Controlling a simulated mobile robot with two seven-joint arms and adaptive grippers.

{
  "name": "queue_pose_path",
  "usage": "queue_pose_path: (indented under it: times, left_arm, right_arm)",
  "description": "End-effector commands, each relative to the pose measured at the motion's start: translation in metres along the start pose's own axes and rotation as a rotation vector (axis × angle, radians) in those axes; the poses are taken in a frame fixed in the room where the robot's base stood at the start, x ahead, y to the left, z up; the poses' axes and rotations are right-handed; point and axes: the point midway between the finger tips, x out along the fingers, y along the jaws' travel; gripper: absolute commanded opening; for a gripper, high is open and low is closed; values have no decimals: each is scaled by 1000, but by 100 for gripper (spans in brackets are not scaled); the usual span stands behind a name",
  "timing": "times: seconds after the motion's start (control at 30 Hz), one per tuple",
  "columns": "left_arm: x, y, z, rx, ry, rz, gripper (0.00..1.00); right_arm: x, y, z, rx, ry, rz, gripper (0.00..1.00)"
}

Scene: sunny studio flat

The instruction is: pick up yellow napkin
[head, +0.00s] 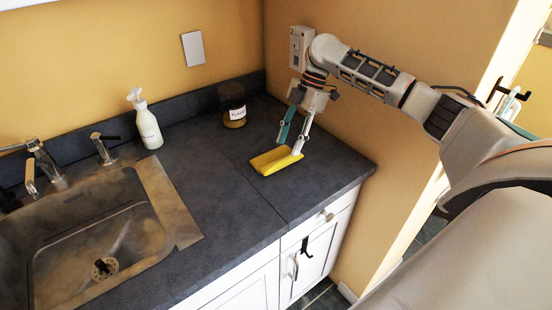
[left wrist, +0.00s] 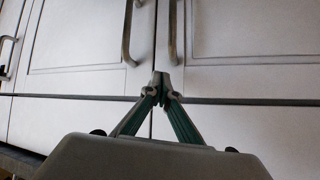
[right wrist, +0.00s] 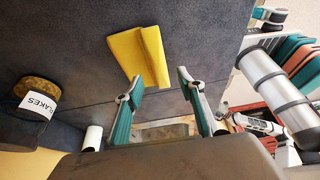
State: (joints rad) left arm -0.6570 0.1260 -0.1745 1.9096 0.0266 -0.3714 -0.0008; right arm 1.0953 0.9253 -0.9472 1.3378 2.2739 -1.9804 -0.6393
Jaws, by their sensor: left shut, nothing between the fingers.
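The yellow napkin (head: 275,160) lies folded on the dark countertop, right of the sink. My right gripper (head: 291,148) is above and behind it in the head view, pointing down with its fingers apart. In the right wrist view the napkin (right wrist: 139,55) lies beyond the open fingertips (right wrist: 160,80), nearer the left finger, and nothing is between the fingers. In the head view one fingertip overlaps the napkin's far edge; I cannot tell whether they touch. My left gripper (left wrist: 161,82) is shut and empty in front of white cabinet doors, and is not in the head view.
A jar labelled flakes (head: 233,107) stands on the counter left of my right gripper. The yellow wall is close behind the arm. The counter (head: 235,190) in front of the napkin is clear.

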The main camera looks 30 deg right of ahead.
Motion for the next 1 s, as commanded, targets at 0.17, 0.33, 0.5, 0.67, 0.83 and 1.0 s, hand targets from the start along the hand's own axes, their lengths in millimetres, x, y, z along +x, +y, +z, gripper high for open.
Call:
queue_pose_path:
  times: [0.17,0.33,0.5,0.67,0.83,1.0]
  left_arm:
    - [-1,3,1,-6,-3,1,0]
    - [-1,4,0,-13,-2,1,0]
    - [0,3,-2,-14,1,-1,0]
    - [2,1,-5,-12,6,-5,0]
    - [2,-2,-6,-6,9,-6,0]
    - [2,-4,-5,1,7,-6,0]
  right_arm:
    - [23,0,-1,2,1,-2,39]
    - [45,0,-1,1,0,-2,39]
    - [52,0,-1,1,0,1,39]
    - [52,0,-1,1,-1,1,39]
    - [52,0,-1,1,0,1,0]
    - [52,0,-1,1,0,2,0]
